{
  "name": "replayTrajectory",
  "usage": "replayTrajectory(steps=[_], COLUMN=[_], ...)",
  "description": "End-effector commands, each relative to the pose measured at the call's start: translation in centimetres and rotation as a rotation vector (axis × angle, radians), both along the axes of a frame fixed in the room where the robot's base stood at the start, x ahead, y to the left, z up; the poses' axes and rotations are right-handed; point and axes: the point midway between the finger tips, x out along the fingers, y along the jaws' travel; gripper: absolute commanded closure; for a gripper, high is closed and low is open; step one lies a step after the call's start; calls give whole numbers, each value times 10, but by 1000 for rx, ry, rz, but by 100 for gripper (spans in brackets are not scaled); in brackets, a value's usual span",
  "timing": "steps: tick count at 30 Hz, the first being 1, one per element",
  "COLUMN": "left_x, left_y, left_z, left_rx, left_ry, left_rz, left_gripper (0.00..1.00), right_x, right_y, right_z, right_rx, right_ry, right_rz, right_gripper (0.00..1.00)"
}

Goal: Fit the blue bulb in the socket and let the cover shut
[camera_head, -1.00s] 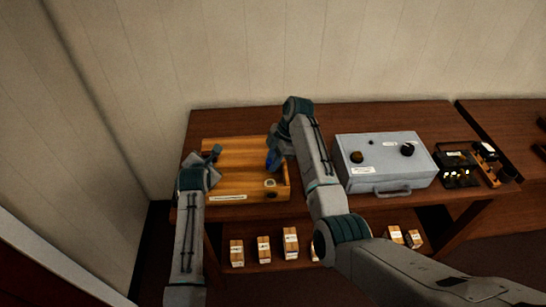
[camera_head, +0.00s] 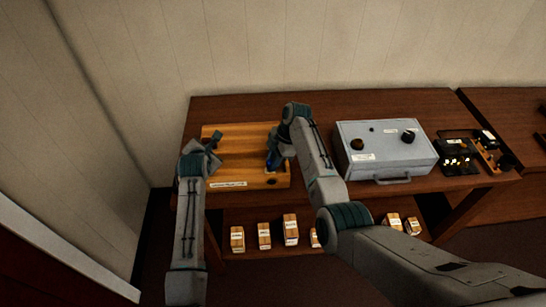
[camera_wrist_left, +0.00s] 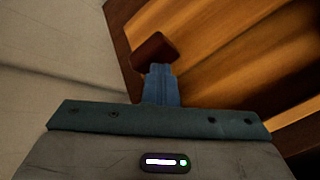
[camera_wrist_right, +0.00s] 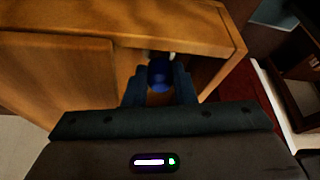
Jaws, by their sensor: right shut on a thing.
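The wooden frame (camera_head: 235,150) stands on the table at the left. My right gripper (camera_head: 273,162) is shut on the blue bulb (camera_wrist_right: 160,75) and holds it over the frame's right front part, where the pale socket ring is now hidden. In the right wrist view the bulb sits between the two fingertips, beside a small pale part. Whether it is seated I cannot tell. My left gripper (camera_head: 212,147) is at the frame's left side. In the left wrist view its fingers are together against a dark red handle (camera_wrist_left: 153,50); a grip on it is unclear.
A grey box (camera_head: 385,147) with black knobs and a front handle stands right of the frame. A black rack (camera_head: 456,157) with small parts is farther right. Small cartons (camera_head: 291,229) stand on the shelf below. The wall is close on the left.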

Motion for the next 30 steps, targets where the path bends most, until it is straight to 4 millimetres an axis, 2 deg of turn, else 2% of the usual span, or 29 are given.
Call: replayTrajectory(steps=[14, 15, 18, 26, 30], left_x=[1, 1, 1, 0, 0], left_y=[0, 0, 0, 0, 0], left_z=[1, 1, 1, 0, 0], left_rx=[0, 0, 0, 0, 0], left_ry=[-2, -2, -1, -1, 0], left_rz=[-1, -1, 0, 0, 0], left_gripper=[100, 100, 100, 100, 100], right_x=[0, 0, 0, 0, 3], right_y=[0, 0, 0, 0, -5], right_z=[-5, -4, -4, -4, 7], right_rx=[0, 0, 0, 1, 0], right_ry=[-1, -1, -1, -2, -5], right_rz=[0, 0, 0, 0, -1], right_gripper=[98, 68, 51, 51, 51])
